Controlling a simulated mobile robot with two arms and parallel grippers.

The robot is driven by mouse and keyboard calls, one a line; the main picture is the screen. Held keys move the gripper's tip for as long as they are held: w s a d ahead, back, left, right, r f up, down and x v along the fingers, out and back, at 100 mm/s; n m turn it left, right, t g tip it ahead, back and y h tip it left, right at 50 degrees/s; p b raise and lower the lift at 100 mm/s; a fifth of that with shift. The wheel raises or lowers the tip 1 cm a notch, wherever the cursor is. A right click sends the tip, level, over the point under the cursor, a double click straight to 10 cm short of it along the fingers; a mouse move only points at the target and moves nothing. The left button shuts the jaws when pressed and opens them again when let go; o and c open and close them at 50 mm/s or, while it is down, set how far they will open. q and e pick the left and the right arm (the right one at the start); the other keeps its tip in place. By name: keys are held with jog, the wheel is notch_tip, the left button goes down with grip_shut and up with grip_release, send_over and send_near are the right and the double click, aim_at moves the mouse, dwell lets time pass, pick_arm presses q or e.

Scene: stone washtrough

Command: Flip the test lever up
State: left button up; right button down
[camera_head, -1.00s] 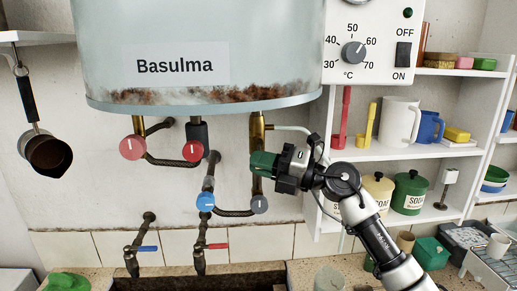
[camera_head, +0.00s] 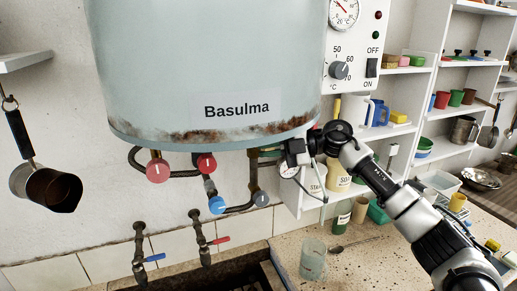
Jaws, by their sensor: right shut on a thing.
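The tank marked Basulma (camera_head: 220,60) hangs on the wall with rust along its lower edge. My right gripper (camera_head: 272,150) is just under its lower right edge, at the upper part of the pipe that carries a grey knob (camera_head: 261,198). It is shut on what appears to be the test lever, whose shape is mostly hidden by the jaws and the tank's rim. A greenish part shows at the jaws. My left gripper is not in view.
Red knobs (camera_head: 157,170) and a blue knob (camera_head: 217,205) sit on pipes left of the gripper. Taps with blue (camera_head: 154,257) and red (camera_head: 219,240) handles are below. Shelves (camera_head: 400,131) with cups stand at right. A glass (camera_head: 312,260) stands on the counter.

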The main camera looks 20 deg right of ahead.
jog(key=shift+w+r+m, duration=0.15)
jog(key=shift+r+m, duration=0.15)
jog(key=shift+r, duration=0.15)
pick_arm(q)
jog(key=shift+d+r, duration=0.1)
pick_arm(e)
jog(key=shift+d+r, duration=0.1)
jog(key=shift+m, duration=0.3)
jog(key=c, duration=1.2)
grip_release()
jog(key=shift+c, duration=0.2)
jog(key=shift+d+f+b, duration=0.2)
jog(key=shift+d+b, duration=0.2)
jog(key=shift+d, duration=0.15)
pick_arm(q)
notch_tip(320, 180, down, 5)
jog(key=b, duration=0.4)
pick_arm(e)
jog(key=r+v, duration=0.1)
jog(key=v, duration=0.8)
jog(key=shift+d, duration=0.3)
